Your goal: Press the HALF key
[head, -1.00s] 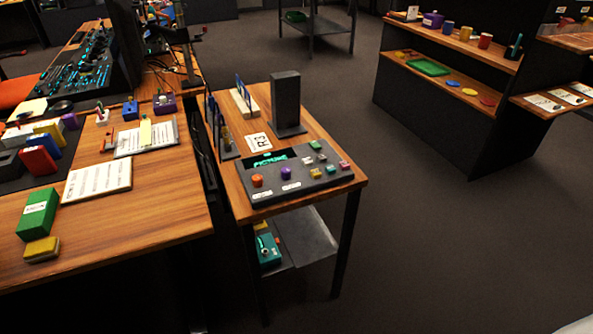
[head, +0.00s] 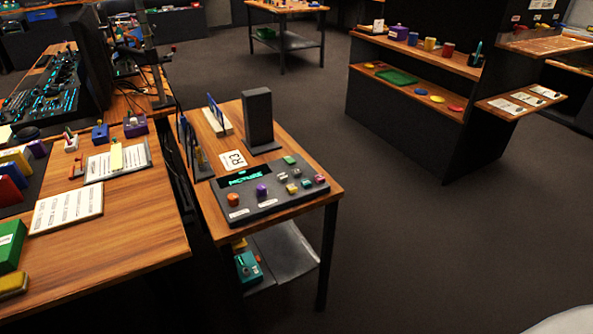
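The dark trackball panel (head: 275,205) lies on the front of a small wooden side table (head: 328,190). Its display (head: 250,175) shows green lettering that seems to read PICTURE. An orange-red ball or knob (head: 233,199) and a purple one (head: 262,190) sit on its left half. The key labels are too small to read, so I cannot tell which is HALF. Neither of my grippers is in view.
A black upright block (head: 258,118) and an R3 card (head: 233,160) stand behind the panel. A wooden desk (head: 120,235) with boxes and papers is at left, a gap apart. A shelf unit (head: 410,120) stands back right. The floor (head: 440,240) right of the table is clear.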

